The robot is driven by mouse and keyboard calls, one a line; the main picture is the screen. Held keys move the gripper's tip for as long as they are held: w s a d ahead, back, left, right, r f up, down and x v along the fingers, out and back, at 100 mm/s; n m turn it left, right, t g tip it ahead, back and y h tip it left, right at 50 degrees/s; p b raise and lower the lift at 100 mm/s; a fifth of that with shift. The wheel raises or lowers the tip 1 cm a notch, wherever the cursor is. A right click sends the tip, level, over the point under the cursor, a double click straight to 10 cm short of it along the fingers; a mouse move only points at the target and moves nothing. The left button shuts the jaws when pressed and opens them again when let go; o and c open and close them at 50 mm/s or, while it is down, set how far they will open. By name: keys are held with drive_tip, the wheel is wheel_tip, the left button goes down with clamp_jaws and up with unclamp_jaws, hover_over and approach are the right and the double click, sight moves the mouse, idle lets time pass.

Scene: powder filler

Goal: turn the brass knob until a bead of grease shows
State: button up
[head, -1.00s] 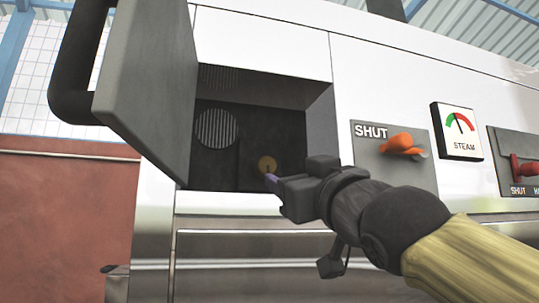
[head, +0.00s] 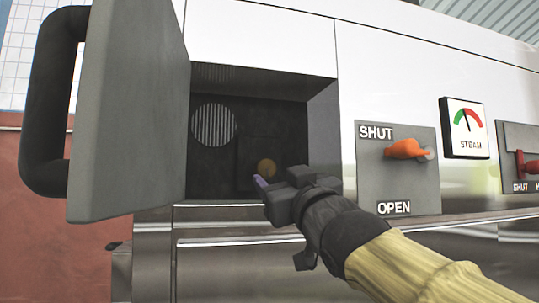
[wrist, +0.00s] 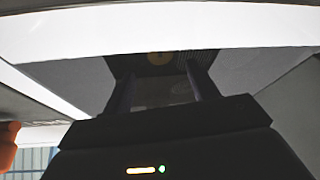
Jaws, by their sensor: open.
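The brass knob (head: 266,167) is a small round disc low on the back wall of a dark open recess, right of a round grille. It also shows in the wrist view (wrist: 160,58), at the top between my fingers, partly cut by a pale edge. My gripper (head: 262,184) is open at the recess mouth, just below the knob in the head view. Its fingers (wrist: 159,85) point into the recess, apart from each other with nothing between them. I cannot tell the exact distance to the knob. It is too dim and small to make out grease.
A thick grey door (head: 130,110) with a black handle (head: 45,105) stands open at left. Right of the recess, an orange lever (head: 406,149) points sideways near SHUT on a grey plate. A steam gauge (head: 463,128) and a red lever (head: 527,166) lie farther right.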

sight(267, 169)
drive_tip(key=p+x, duration=0.3)
drive_tip(key=x, duration=0.3)
drive_tip(key=shift+a+f, duration=0.1)
drive_tip(key=shift+c, duration=0.5)
drive_tip(key=c, duration=0.9)
drive_tip(key=m+b, duration=0.1)
drive_tip(key=b, duration=0.2)
drive_tip(key=shift+f+m+h, duration=0.15)
drive_tip(key=shift+m+h, duration=0.15)
drive_tip(key=m+b, duration=0.1)
drive_tip(key=b, duration=0.3)
drive_tip(key=shift+r+m+t+h, duration=0.2)
drive_tip(key=shift+m+t+h, duration=0.1)
drive_tip(key=shift+m+h, duration=0.1)
drive_tip(key=m+b, duration=0.1)
drive_tip(key=b, duration=0.2)
drive_tip(key=shift+f+h, duration=0.1)
drive_tip(key=shift+h, duration=0.3)
drive_tip(key=shift+w+b, duration=0.15)
drive_tip(key=shift+b, duration=0.3)
